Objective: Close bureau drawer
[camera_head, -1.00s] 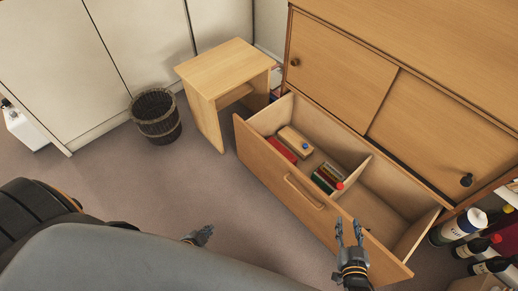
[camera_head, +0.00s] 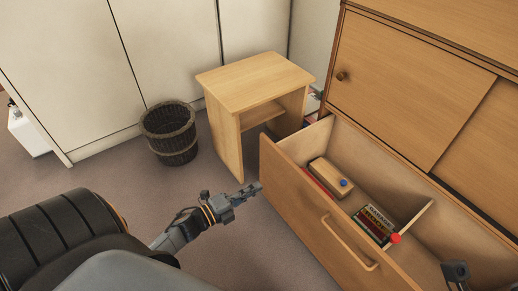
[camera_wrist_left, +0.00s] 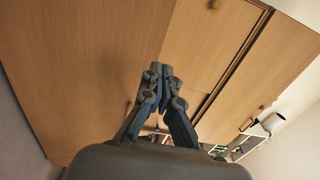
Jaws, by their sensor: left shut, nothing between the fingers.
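The bureau drawer (camera_head: 300,213) is pulled well out at the bottom of the wooden bureau (camera_head: 415,80). Its front has a bar handle (camera_head: 348,243). My left gripper (camera_head: 257,186) is shut and empty, just left of the drawer front's left end; whether it touches is unclear. Its shut fingers show in the left wrist view (camera_wrist_left: 160,75), with wooden panels beyond. Only a dark part of my right gripper (camera_head: 456,272) shows at the bottom right, over the drawer; its fingers are not clear.
Inside the drawer lie a wooden box with a blue knob (camera_head: 330,177), several dark cases (camera_head: 375,222) and a red-topped item (camera_head: 395,238) beside a divider (camera_head: 420,215).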

